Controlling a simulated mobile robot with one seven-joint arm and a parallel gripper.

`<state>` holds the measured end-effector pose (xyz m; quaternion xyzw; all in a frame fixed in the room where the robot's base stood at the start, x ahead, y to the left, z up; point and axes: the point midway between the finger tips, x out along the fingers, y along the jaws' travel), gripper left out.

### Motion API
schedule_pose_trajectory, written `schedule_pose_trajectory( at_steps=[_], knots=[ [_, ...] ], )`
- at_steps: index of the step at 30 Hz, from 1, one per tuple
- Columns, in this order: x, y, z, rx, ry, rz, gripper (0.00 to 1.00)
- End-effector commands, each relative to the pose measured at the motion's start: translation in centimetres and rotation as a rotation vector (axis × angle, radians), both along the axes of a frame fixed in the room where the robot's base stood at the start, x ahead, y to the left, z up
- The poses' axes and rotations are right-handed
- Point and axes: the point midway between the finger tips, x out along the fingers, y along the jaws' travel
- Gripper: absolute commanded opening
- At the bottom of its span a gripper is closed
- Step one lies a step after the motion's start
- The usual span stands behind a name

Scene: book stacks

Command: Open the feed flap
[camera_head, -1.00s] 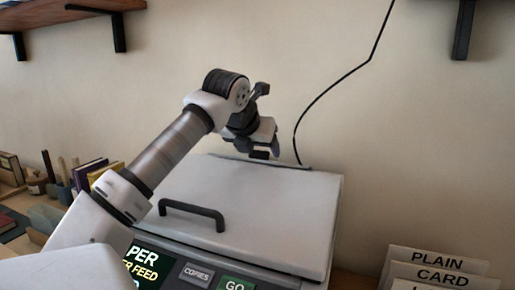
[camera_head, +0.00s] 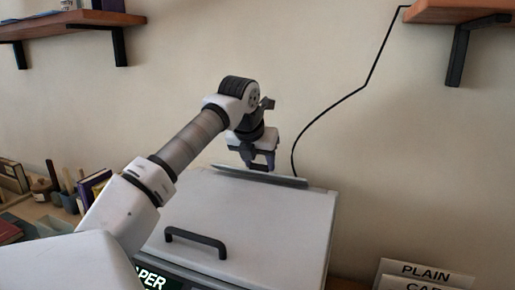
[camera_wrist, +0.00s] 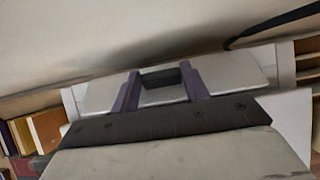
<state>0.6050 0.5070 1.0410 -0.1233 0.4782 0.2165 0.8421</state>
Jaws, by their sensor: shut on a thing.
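The feed flap (camera_head: 285,180) is a thin grey panel along the back edge of the white machine lid. In the wrist view the flap (camera_wrist: 235,72) is a pale panel beyond my gripper. My gripper (camera_head: 260,166) is at the flap, pointing down from above. In the wrist view its two purple fingers are on either side of a dark tab (camera_wrist: 160,78) on the flap, and they are shut on it. The flap looks slightly tilted up, but the exact angle is hard to tell.
The machine's large white lid (camera_head: 255,215) has a black handle (camera_head: 195,243) and is closed. A black cable (camera_head: 330,108) runs down the wall behind. Shelves (camera_head: 70,30) (camera_head: 455,10) hang on both sides. Paper label cards (camera_head: 427,272) stand at the right.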

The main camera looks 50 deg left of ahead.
Motion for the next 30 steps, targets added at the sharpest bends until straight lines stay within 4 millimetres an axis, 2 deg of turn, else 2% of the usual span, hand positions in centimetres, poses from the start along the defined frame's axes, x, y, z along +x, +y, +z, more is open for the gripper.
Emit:
schedule_pose_trajectory(
  at_steps=[1, 3, 12, 22, 23, 27, 30],
  knots=[
    [0.25, 0.05, 0.81, -0.013, 0.022, -0.001, 0.23],
    [0.41, 0.18, 0.88, -0.030, 0.052, -0.001, 0.23],
    [0.81, 0.42, 0.51, -0.073, 0.134, 0.000, 0.23],
    [0.78, 0.45, 0.28, -0.076, 0.139, 0.000, 0.23],
    [0.79, 0.45, 0.29, -0.076, 0.139, 0.000, 0.47],
    [0.79, 0.45, 0.30, -0.076, 0.139, 0.000, 0.65],
    [0.79, 0.44, 0.30, -0.076, 0.139, 0.000, 0.67]
  ],
)
